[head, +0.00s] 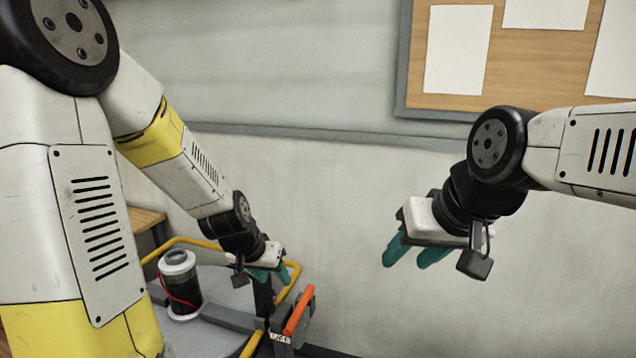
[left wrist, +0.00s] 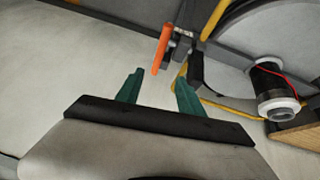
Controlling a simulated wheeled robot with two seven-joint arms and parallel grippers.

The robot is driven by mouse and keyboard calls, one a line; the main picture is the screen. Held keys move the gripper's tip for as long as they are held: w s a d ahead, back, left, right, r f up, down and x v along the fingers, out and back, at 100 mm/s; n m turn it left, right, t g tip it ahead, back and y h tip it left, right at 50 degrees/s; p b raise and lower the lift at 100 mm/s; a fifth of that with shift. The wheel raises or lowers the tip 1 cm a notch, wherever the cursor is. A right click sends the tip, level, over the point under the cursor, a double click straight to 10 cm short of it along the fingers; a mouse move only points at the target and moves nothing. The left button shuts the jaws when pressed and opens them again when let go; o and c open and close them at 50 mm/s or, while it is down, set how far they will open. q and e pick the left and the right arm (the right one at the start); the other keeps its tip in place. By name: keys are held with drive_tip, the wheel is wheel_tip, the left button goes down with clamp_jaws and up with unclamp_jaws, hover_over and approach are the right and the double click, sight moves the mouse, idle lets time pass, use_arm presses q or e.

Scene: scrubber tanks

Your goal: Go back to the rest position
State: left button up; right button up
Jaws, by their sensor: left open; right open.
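My left gripper (head: 270,274) is low at centre-left in the head view, with green fingers. It is close to the grey round-topped machine and its orange handle. In the left wrist view my left gripper (left wrist: 158,92) has its two fingers spread apart with nothing between them. My right gripper (head: 408,254) hangs in the air right of centre in the head view, in front of the bare wall. Its green fingers are apart and hold nothing.
A dark cylinder with white ends and a red cord (head: 179,284) stands on the grey round top (head: 214,285). It also shows in the left wrist view (left wrist: 275,90). An orange handle (head: 299,310) and a yellow rail (head: 205,242) are beside it. A corkboard (head: 540,70) hangs behind.

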use_arm(q)
drive_tip(key=s+a+r+n+t, duration=0.1)
drive_tip(key=s+a+r+n, duration=0.1)
drive_tip(key=s+r, duration=1.5)
drive_tip(key=shift+a+r, duration=0.4)
drive_tip(key=shift+a, duration=0.3)
